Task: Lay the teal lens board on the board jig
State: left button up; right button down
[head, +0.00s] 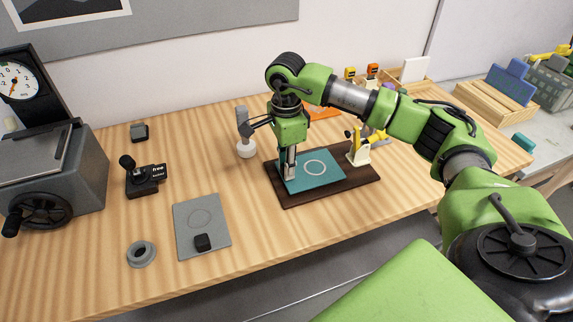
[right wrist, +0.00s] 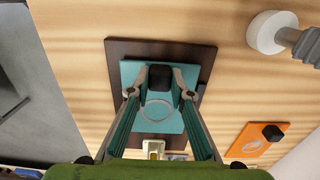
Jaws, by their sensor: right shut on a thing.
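The teal lens board (head: 325,178) is a flat square with a pale ring and a black knob. It is level over the dark brown board jig (head: 290,198), inside its outline. I cannot tell whether it touches the jig. My right gripper (head: 290,172) points down at the board's left part. In the right wrist view, its fingers are shut on the black knob (right wrist: 160,77) of the teal board (right wrist: 155,123), with the jig's brown base (right wrist: 200,56) showing around it. A white and yellow clamp (head: 358,152) stands at the jig's right end. My left gripper is not in view.
A grey-white upright tool (head: 245,140) stands just left of the jig. A grey board (head: 205,222), a grey ring (head: 141,253) and a black joystick (head: 142,178) lie further left. An orange board (right wrist: 257,139) lies behind the jig. Table in front of the jig is clear.

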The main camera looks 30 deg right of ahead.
jog(key=shift+f+b, duration=0.3)
jog(key=shift+f, duration=0.1)
jog(key=c, duration=1.7)
grip_release()
jog(key=shift+r, duration=0.15)
jog(key=shift+r+p, duration=2.5)
jog(key=shift+r, duration=1.4)
notch_tip(320, 180, up, 12)
